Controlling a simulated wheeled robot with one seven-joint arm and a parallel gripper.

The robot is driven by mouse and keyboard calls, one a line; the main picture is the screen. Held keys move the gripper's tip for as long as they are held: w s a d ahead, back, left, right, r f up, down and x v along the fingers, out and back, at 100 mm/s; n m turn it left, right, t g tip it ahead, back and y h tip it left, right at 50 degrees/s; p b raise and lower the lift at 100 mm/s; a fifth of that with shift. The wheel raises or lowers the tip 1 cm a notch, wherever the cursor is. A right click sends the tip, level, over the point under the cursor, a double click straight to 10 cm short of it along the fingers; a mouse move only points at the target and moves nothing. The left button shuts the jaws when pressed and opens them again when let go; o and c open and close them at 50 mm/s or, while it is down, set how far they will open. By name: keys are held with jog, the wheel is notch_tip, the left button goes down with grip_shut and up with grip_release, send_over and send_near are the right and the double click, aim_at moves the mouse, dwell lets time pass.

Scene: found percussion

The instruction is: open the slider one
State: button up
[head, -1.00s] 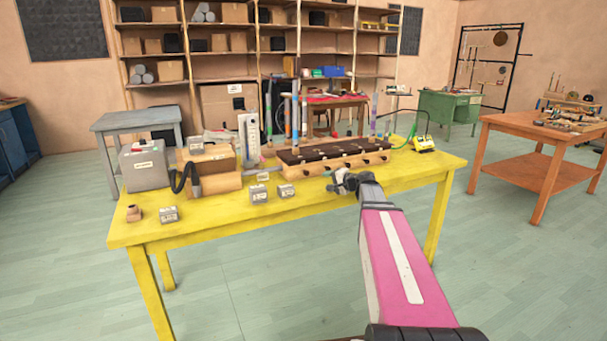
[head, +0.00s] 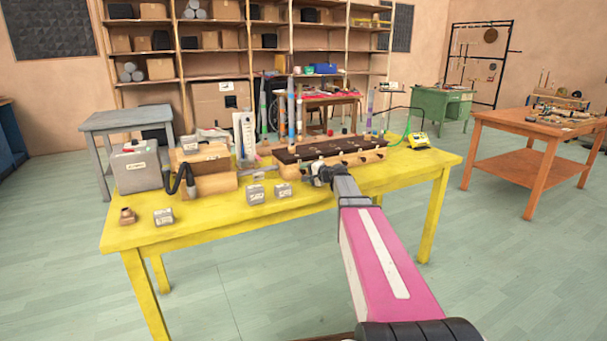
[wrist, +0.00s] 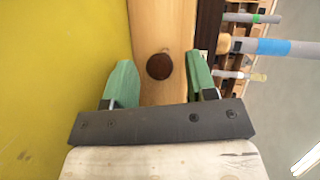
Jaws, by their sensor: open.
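A long wooden box with a dark top (head: 330,147) stands on the yellow table, with several small dark knobs along its front face. In the wrist view one round dark brown knob (wrist: 159,66) on the pale wood face (wrist: 160,25) lies between the green fingers of my gripper (wrist: 160,85). The fingers are open, one on each side of the knob, with gaps left and right. In the head view my gripper (head: 322,175) is at the front of the box. Which slider the knob belongs to cannot be told.
Coloured tubes (head: 291,110) stand upright behind the box; some also show in the wrist view (wrist: 270,47). Small grey boxes (head: 255,194), a grey case (head: 137,168) and a black hose (head: 181,178) are to the left.

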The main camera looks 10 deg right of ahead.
jog(key=shift+x, duration=0.75)
jog(key=shift+c, duration=0.3)
grip_shut()
jog(key=shift+s+d, duration=0.2)
jog(key=shift+s, duration=0.5)
jog(key=shift+s+d, duration=0.2)
jog(key=shift+s, duration=0.5)
jog(key=shift+o, duration=0.3)
grip_release()
jog(key=shift+d, duration=0.1)
